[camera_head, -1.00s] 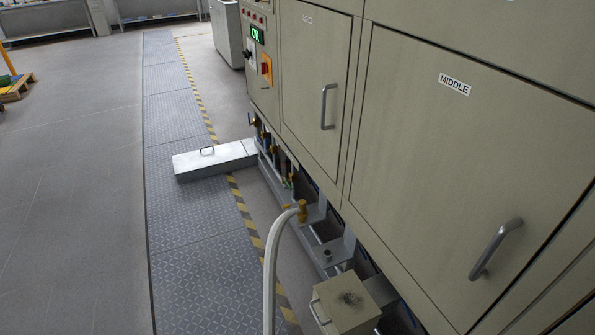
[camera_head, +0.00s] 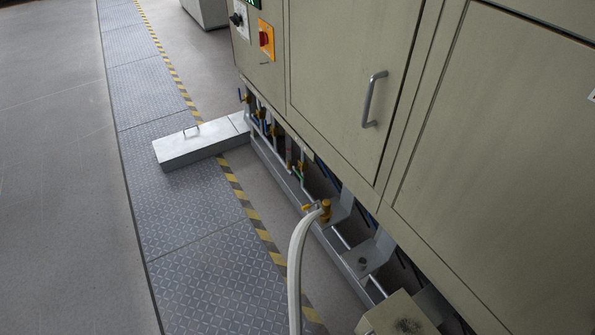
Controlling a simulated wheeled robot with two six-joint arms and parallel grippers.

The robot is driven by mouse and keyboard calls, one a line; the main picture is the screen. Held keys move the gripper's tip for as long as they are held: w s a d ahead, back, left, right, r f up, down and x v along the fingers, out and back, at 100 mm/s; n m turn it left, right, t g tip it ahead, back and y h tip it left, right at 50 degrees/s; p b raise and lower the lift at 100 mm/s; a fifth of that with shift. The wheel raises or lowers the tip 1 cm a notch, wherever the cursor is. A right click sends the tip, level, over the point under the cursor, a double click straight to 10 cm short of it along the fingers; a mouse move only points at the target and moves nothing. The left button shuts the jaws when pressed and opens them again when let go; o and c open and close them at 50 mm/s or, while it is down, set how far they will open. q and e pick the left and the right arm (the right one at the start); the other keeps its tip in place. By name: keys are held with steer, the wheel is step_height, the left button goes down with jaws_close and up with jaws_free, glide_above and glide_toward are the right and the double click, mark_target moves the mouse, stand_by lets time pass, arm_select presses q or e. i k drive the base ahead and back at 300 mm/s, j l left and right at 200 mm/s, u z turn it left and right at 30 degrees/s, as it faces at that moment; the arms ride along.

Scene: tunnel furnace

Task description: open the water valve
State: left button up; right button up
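A brass fitting with a yellow handle (camera_head: 323,209) sits at the end of a thick white hose (camera_head: 297,265), low beside the furnace. Several small valves stand in a row on pipes under the furnace cabinet, among them a brass valve with a blue handle (camera_head: 245,97) and a brass one (camera_head: 301,167) farther right. They are small, and I cannot tell which is the water valve or how its handle is set. Neither of my grippers is in view.
The furnace cabinet (camera_head: 345,70) with a door handle fills the right side. A silver metal box (camera_head: 190,147) juts across the walkway before the valves. A beige box (camera_head: 402,315) stands at bottom right. The diamond-plate walkway (camera_head: 205,270) is otherwise clear.

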mark_target(295, 169)
steer(key=i+j+u, duration=0.25)
steer(key=j+u, duration=0.25)
steer(key=j, duration=0.25)
steer(key=i+j+u, duration=0.3)
